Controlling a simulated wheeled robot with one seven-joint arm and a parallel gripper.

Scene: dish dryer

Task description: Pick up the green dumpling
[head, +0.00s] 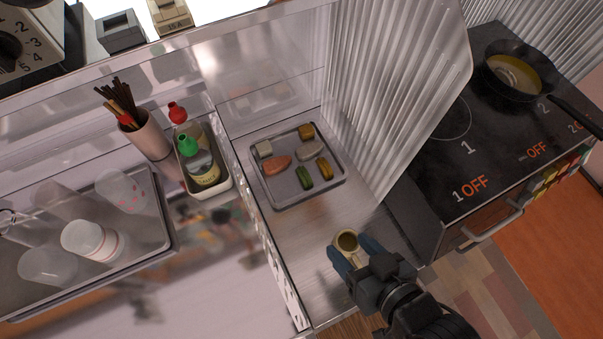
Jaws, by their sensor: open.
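The green dumpling (304,178) is a small, elongated piece lying on a grey rectangular tray (284,192), near its front edge. A yellow-brown piece (324,168) lies close to its right. An orange-pink piece (277,165) is to its upper left. My gripper (354,254) is at the lower right of the tray, well apart from the dumpling. Its blue fingers are open, and a small tan mug (346,243) shows at the fingertips. I cannot tell whether the fingers touch the mug. Nothing hides the dumpling.
A clear panel (262,205) and a ribbed translucent wall (385,100) flank the tray. Sauce bottles (203,165) stand in a caddy to the left. A stove (490,140) with a pan (518,75) is at the right. The metal counter (310,235) before the tray is bare.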

